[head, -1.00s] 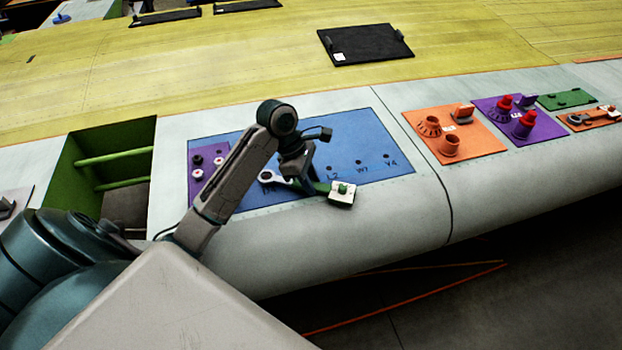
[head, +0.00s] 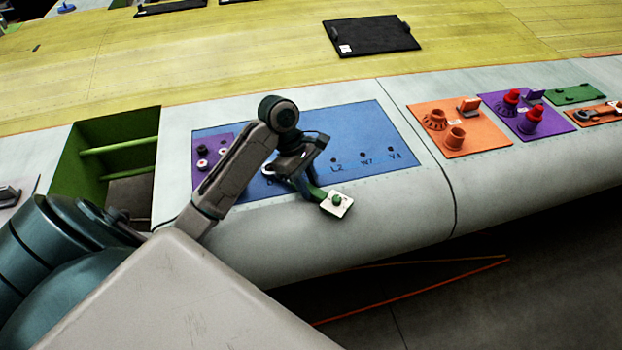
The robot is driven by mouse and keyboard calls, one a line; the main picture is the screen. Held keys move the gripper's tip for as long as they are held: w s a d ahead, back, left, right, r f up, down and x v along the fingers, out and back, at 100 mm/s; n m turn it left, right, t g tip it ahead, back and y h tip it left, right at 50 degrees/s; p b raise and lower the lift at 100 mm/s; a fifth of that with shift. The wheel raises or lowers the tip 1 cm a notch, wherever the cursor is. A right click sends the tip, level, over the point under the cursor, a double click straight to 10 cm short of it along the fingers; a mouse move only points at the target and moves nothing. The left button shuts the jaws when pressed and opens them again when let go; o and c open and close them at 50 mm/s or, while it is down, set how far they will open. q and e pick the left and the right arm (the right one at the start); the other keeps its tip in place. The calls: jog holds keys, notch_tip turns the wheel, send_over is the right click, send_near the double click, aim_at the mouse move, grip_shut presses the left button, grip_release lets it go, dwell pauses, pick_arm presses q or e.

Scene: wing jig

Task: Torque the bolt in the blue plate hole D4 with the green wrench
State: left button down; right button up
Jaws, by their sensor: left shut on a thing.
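The blue plate (head: 350,128) lies on the grey wing edge, with a row of labelled holes along its near side. L2, W7 and V4 show to the right of my gripper; the D4 label cannot be read. My left gripper (head: 298,170) is shut on the green wrench (head: 317,194) over the near side of the plate. The wrench's ring end is at the left, low over the plate and partly covered by the gripper. Its other end carries a white square and a green knob and sticks out past the plate's near edge. Any bolt under the ring is hidden. My right gripper is out of view.
A purple plate (head: 214,150) with small fittings is at the left end of the blue plate. An open green bay (head: 95,125) lies further left. Orange (head: 474,139) and purple (head: 553,128) plates with raised fittings are to the right. A black panel (head: 372,40) lies behind.

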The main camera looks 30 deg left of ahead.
pick_arm(q)
jog(key=shift+s+m, duration=0.5)
jog(key=shift+s, duration=0.05)
jog(key=shift+w, duration=0.15)
jog(key=shift+w+a+r+n+t, duration=0.15)
jog(key=shift+w+n+t, duration=0.35)
jog(key=shift+w+n, duration=1.2)
jog(key=shift+s, duration=0.15)
